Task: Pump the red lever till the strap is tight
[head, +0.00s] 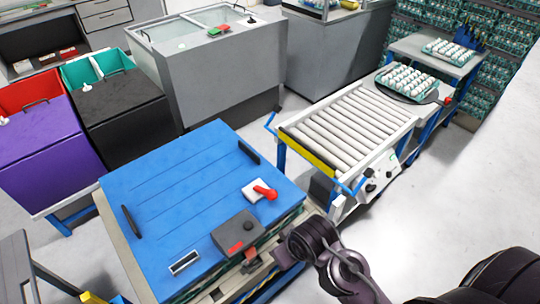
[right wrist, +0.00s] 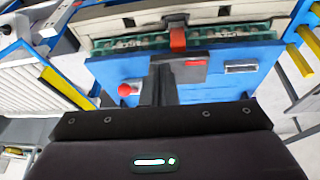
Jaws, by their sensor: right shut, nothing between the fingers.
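A blue lid (head: 165,205) covers a stack in the head view; it also shows in the right wrist view (right wrist: 110,72). On it sits a small white block with a red handle (head: 265,191), seen as a red knob in the wrist view (right wrist: 125,89). A dark grey box (head: 238,229) with a red mark is near the lid's front edge, and a red tab (head: 250,256) hangs beside it, also in the wrist view (right wrist: 178,40). I cannot tell the strap apart. My right gripper (right wrist: 165,68) is shut and empty in front of the box; contact is unclear. My left gripper is out of view.
Purple (head: 42,140) and black (head: 118,112) bins stand at the left. Egg trays (head: 408,82) lie behind the conveyor. The floor at the right is clear.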

